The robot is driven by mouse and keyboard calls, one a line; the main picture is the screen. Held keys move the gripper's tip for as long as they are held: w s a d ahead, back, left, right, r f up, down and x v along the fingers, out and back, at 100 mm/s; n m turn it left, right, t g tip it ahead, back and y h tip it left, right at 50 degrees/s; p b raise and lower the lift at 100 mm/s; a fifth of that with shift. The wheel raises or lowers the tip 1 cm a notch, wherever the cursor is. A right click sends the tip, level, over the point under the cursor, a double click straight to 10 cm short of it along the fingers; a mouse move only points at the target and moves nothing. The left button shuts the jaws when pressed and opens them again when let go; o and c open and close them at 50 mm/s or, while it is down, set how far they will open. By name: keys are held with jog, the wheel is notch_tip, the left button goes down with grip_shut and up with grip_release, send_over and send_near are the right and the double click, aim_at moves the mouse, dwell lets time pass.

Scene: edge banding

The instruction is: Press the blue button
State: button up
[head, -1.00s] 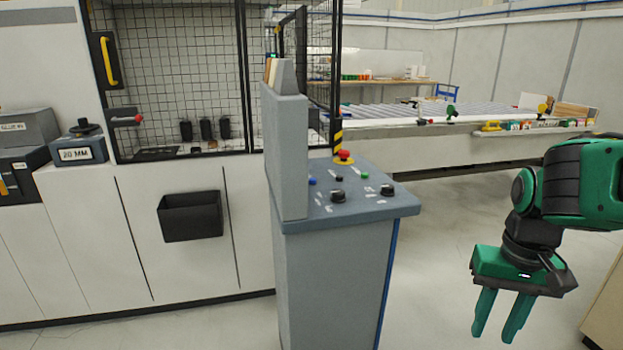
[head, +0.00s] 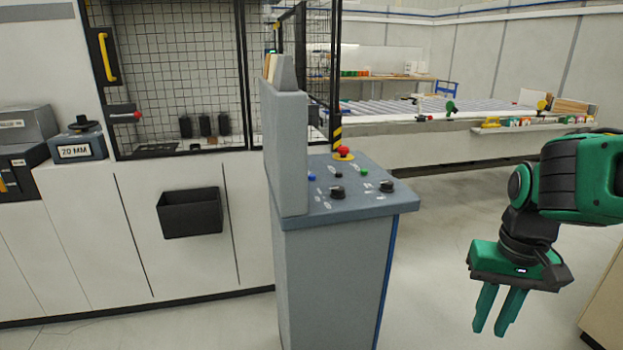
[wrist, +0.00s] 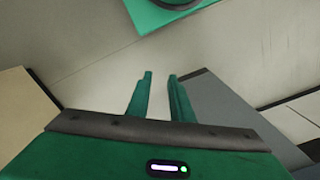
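The blue button (head: 311,177) is a small round spot on the sloped top of the grey control console (head: 335,260), close to the upright grey panel at its left edge. My gripper (head: 490,329) is right of the console and lower than its top, with its fingers pointing down. The green fingers are apart with nothing between them; this also shows in the wrist view (wrist: 161,76). The gripper is well clear of the button. The blue button does not show in the wrist view.
The console also carries a red mushroom button (head: 343,152), a green button (head: 364,172) and black knobs (head: 387,186). The upright grey panel (head: 290,150) stands left of the blue button. A roller table (head: 400,117) lies behind. Open floor separates console and gripper.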

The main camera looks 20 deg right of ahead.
grip_shut()
jog(key=shift+s+d, duration=0.1)
dwell(1.4)
